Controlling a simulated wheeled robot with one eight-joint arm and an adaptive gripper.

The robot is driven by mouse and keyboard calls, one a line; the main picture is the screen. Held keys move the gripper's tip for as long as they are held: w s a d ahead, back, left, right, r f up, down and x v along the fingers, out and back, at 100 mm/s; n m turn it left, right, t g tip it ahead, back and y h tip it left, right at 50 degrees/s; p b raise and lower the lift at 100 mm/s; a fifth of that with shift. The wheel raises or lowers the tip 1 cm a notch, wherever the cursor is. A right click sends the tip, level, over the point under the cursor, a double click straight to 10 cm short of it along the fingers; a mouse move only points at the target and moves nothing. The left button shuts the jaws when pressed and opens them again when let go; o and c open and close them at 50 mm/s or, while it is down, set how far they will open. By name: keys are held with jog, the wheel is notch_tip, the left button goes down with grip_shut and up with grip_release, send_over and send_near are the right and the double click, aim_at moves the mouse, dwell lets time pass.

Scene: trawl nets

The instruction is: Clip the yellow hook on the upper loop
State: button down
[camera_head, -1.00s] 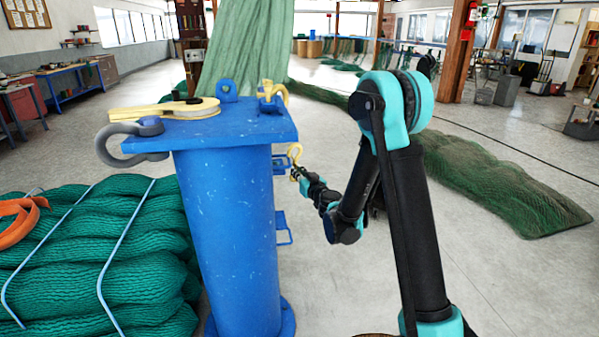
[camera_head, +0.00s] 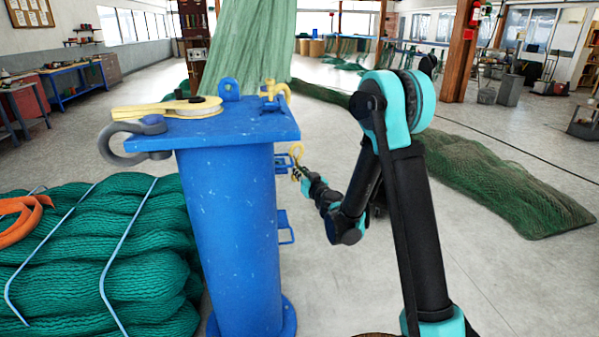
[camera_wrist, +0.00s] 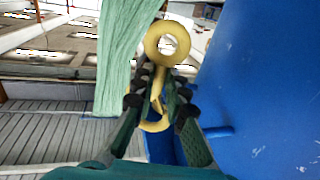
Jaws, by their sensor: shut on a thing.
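The yellow hook (camera_wrist: 150,44) is pinched between the fingertips of my gripper (camera_wrist: 160,92) in the wrist view. Its round eye is at the top and its curved end shows below the fingers. In the head view the hook (camera_head: 297,149) is small, at the right side of the blue post (camera_head: 235,230). My gripper (camera_head: 301,174) is shut on it there. The upper loop (camera_head: 278,161), a blue bracket on the post's side, is just left of the hook. I cannot tell whether they touch. A lower blue loop (camera_head: 291,236) is below.
The post's top plate (camera_head: 215,134) carries a grey shackle (camera_head: 115,147), a yellow block (camera_head: 165,108) and a yellow fitting (camera_head: 274,92). Bundled green net (camera_head: 90,250) lies at left. More net (camera_head: 500,190) lies on the floor at right. Floor between post and arm is clear.

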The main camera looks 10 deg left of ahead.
aim_at(292, 178)
jog(key=shift+s+a+f, duration=0.25)
jog(key=shift+s+a, duration=0.25)
dwell(1.2)
jog(key=shift+s+a+f, duration=0.2)
jog(key=shift+f, duration=0.6)
jog(key=shift+s+a+f, duration=0.15)
jog(key=shift+a+f, duration=0.05)
jog(key=shift+f, duration=0.55)
dwell(1.0)
dwell(0.4)
jog(key=c, duration=1.5)
grip_release()
jog(key=shift+o, duration=0.2)
